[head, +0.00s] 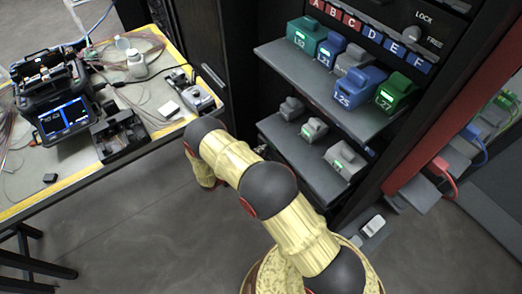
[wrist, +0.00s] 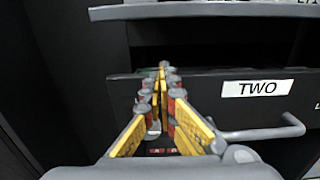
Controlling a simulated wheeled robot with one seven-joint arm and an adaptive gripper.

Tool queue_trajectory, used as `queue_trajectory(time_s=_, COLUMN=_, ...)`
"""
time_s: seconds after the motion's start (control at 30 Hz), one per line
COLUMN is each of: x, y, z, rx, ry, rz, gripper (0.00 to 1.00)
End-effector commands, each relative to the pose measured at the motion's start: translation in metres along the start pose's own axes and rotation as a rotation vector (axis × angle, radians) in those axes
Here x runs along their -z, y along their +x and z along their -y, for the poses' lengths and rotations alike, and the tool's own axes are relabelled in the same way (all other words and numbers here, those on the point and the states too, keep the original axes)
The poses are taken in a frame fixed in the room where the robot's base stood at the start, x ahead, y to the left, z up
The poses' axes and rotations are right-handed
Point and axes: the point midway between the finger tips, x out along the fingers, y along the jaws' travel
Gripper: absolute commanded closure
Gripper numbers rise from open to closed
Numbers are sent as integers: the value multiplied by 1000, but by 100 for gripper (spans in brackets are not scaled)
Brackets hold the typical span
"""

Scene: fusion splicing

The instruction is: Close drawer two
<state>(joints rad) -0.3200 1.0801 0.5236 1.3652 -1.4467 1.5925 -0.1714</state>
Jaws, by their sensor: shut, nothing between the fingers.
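Drawer two shows in the wrist view as a dark front panel (wrist: 215,94) with a white "TWO" label (wrist: 257,88). Its grey bar handle (wrist: 262,133) is below the label, to the right of my gripper. A dark gap runs above the panel; I cannot tell how far out the drawer stands. My gripper (wrist: 162,68) is shut and empty, its yellow fingertips together in front of the left part of the panel. I cannot tell whether they touch it. In the head view my arm hides the gripper, and I cannot make out the "TWO" label.
A grey edge (wrist: 200,11) runs above drawer two. In the head view, the upper shelf (head: 290,66) and lower shelf (head: 283,140) jut from the dark rack with several modules. A workbench (head: 60,187) with a splicer (head: 60,95) is at left. Grey floor (head: 150,230) is clear.

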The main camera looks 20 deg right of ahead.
Motion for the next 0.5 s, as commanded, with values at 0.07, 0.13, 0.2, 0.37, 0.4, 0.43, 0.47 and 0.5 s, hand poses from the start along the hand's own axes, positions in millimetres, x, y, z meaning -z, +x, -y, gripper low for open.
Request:
queue_trajectory(time_s=0.07, x=0, y=13, z=1, rx=6, ry=0, rz=0, gripper=100)
queue_trajectory(time_s=0.13, x=0, y=30, z=2, rx=8, ry=0, rz=0, gripper=100)
queue_trajectory(time_s=0.2, x=0, y=50, z=2, rx=9, ry=0, rz=0, gripper=100)
queue_trajectory(time_s=0.37, x=1, y=94, z=2, rx=7, ry=1, rz=-1, gripper=100)
queue_trajectory(time_s=0.4, x=1, y=103, z=2, rx=7, ry=1, rz=-1, gripper=100)
queue_trajectory(time_s=0.43, x=1, y=111, z=2, rx=7, ry=1, rz=0, gripper=100)
queue_trajectory(time_s=0.47, x=1, y=117, z=2, rx=7, ry=2, rz=0, gripper=100)
queue_trajectory(time_s=0.5, x=0, y=125, z=1, rx=6, ry=2, rz=0, gripper=100)
